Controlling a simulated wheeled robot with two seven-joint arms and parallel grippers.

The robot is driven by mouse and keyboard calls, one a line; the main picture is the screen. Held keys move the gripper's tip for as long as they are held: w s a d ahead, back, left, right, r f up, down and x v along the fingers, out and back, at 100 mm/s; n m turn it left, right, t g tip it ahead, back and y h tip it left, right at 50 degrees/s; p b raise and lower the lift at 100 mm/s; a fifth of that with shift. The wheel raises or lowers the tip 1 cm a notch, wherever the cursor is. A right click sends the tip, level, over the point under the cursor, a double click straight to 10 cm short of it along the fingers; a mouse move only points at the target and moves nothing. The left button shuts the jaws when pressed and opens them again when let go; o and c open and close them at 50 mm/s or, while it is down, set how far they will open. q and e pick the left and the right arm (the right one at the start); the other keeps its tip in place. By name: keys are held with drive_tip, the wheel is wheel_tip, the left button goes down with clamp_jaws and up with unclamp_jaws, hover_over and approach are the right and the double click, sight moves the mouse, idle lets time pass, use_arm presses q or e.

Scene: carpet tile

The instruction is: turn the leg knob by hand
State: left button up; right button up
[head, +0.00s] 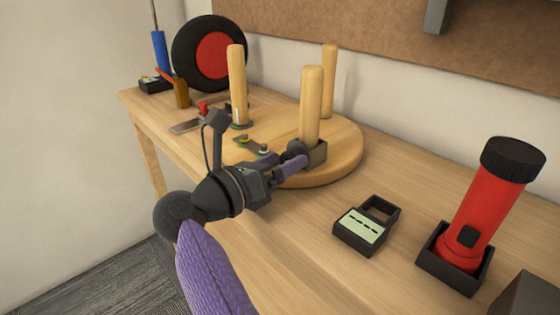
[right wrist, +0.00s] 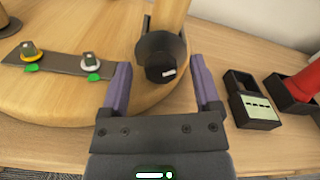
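A round wooden stool top (head: 345,155) lies on the bench with three wooden legs standing up. The nearest leg (head: 311,105) sits in a dark socket. A black knob (right wrist: 160,68) with a small white mark is on that socket; in the head view the knob (head: 296,149) is partly hidden by my gripper. My right gripper (right wrist: 161,88) is open, its purple fingers apart on either side of the knob's near side. I see no clear contact with it. In the head view the right gripper (head: 283,163) reaches in low over the stool top. My left gripper is out of view.
A metal plate (right wrist: 62,62) with two small knobs lies left of the gripper on the stool top. A black padlock-shaped device (head: 362,232) and a red flashlight (head: 485,210) in a holder stand to the right. A wheel (head: 183,75) stands at the back left.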

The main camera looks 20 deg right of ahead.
drive_tip(key=shift+a, duration=0.1)
drive_tip(key=shift+s+a, duration=0.1)
drive_tip(key=shift+a, duration=0.25)
drive_tip(key=p+v, duration=0.2)
drive_tip(key=v, duration=0.7)
